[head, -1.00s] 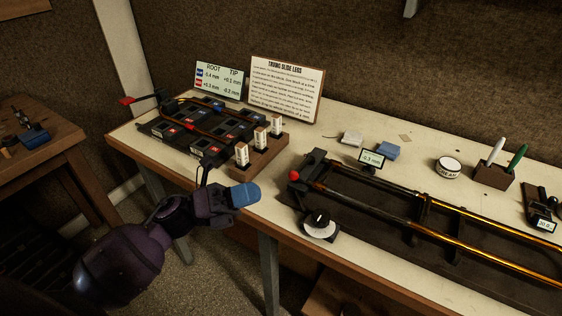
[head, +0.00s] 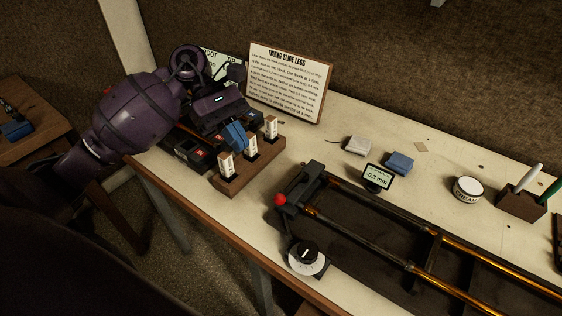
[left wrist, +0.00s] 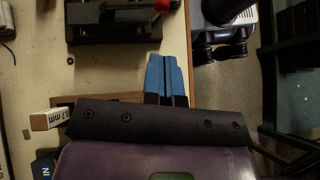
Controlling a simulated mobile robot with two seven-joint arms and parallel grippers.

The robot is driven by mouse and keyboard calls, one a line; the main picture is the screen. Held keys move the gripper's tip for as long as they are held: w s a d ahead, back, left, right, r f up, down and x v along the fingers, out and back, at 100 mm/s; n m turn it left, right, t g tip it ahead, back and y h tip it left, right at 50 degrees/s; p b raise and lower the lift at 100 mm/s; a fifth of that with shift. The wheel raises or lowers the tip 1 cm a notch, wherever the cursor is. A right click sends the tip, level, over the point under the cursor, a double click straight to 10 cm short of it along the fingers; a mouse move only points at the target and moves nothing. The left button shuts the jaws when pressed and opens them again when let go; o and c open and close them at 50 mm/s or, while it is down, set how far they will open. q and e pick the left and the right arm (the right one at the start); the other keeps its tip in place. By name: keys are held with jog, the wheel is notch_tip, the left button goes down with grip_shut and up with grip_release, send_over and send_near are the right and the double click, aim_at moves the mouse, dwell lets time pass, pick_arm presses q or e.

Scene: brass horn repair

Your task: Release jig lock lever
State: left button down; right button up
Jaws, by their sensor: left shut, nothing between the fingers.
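The long dark jig (head: 385,235) holds brass slide tubes (head: 470,241). A red ball knob (head: 279,199), seemingly on its lock lever, sits at the jig's left end. The jig end (left wrist: 105,30) and something red (left wrist: 175,4) show at the top of the left wrist view. My left gripper (head: 235,136) is shut and empty, its blue fingers above or beside the wooden block holder (head: 250,170), left of the knob and apart from it. The blue fingers also show in the left wrist view (left wrist: 167,75). My right gripper is not in view.
White labelled blocks (head: 226,164) stand upright in the holder. My left arm hides most of the block tray (head: 190,152). A round dial (head: 307,257) stands before the jig's left end. A display (head: 377,177) reads -0.3 mm. The instruction sign (head: 288,83) stands behind.

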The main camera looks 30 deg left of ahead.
aim_at(292, 187)
pick_arm(q)
jog(key=x, duration=1)
jog(key=shift+p, duration=0.4)
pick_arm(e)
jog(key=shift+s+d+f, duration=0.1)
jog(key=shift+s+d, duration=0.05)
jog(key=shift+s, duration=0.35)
pick_arm(q)
jog(key=shift+w, duration=0.15)
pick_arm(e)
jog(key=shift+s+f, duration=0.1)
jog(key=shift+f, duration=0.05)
